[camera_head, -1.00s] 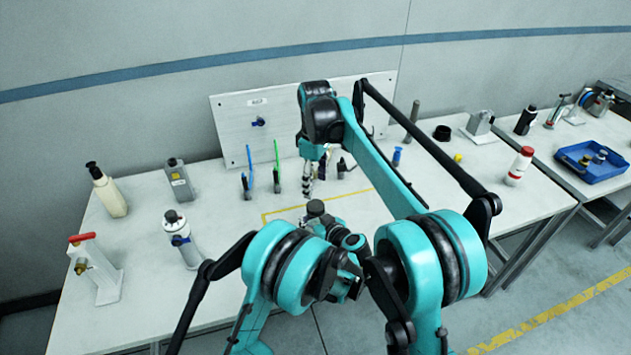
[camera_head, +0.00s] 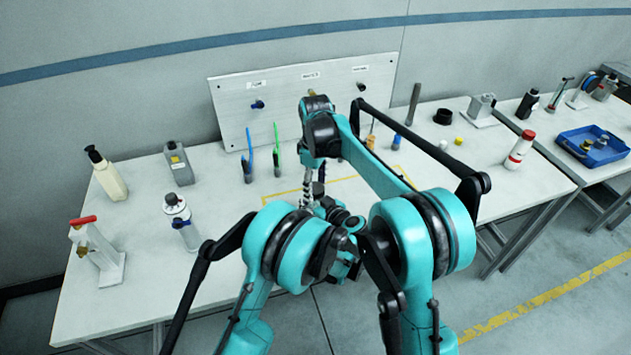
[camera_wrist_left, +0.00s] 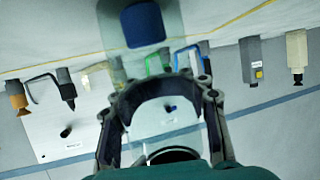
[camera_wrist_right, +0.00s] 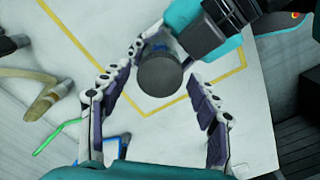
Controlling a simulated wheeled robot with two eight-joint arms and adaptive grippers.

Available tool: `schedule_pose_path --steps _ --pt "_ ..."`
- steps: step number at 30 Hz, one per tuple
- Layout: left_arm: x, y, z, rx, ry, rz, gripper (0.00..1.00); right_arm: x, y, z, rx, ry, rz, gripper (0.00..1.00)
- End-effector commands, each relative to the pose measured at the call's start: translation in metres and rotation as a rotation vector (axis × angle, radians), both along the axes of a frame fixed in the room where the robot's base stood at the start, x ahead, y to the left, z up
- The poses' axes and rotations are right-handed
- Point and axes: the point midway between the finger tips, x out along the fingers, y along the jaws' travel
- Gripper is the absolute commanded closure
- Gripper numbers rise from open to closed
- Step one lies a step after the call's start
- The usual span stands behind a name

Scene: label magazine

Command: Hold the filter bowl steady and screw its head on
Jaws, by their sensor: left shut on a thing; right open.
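The filter bowl (camera_wrist_left: 112,50) is a clear cup with a blue core (camera_wrist_left: 143,25) inside. In the left wrist view it lies at the fingertips of my left gripper (camera_wrist_left: 162,88), which is shut on it. A dark grey round part (camera_wrist_right: 160,75), apparently the filter head, faces the right wrist camera above something blue. Whether it is seated on the bowl I cannot tell. My right gripper (camera_wrist_right: 166,64) is open, with its fingers on either side of this part. In the head view my right gripper (camera_head: 309,197) is over the bench front, and my arms mostly hide the bowl.
A white board (camera_head: 235,100) with pegs stands at the back of the bench. Blue and green handled tools (camera_head: 276,150) stand before it. Bottles (camera_head: 108,175) and a red-handled valve (camera_head: 95,250) are at left. A blue tray (camera_head: 590,160) is on the right bench.

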Motion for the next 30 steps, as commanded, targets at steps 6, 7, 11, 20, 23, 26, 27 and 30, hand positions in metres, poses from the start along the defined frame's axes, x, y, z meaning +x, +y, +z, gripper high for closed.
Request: schedule_pose_path --steps 6,7,11,20,23,26,27,30 --pt "-0.0001 0.0001 0.0 0.0 0.0 0.0 1.0 0.0 0.0001 0.0002 0.0 0.0 0.0 0.62" --pt "-0.0001 0.0001 0.0 0.0 0.0 0.0 1.0 0.0 0.0001 0.0002 0.0 0.0 0.0 0.7" --pt "-0.0001 0.0001 0.0 0.0 0.0 0.0 1.0 0.0001 0.0 0.0002 0.0 0.0 0.0 0.91" --pt "-0.0001 0.0001 0.0 0.0 0.0 0.0 1.0 0.0001 0.0 0.0001 -0.001 0.0 -0.192 0.91" --pt "-0.0001 0.0001 0.0 0.0 0.0 0.0 1.0 0.0002 0.0 0.0 -0.001 0.0 -0.406 0.91" --pt "-0.0001 0.0002 0.0 0.0 0.0 0.0 1.0 0.0002 0.0 -0.0002 -0.002 -0.001 -0.606 0.91" --pt "-0.0001 0.0002 0.0 0.0 0.0 0.0 1.0 0.0002 0.0 -0.0002 -0.003 -0.001 -0.673 0.91" --pt "-0.0001 0.0002 0.0 0.0 0.0 0.0 1.0 0.0002 0.0 -0.0003 -0.003 -0.002 -0.718 0.91"
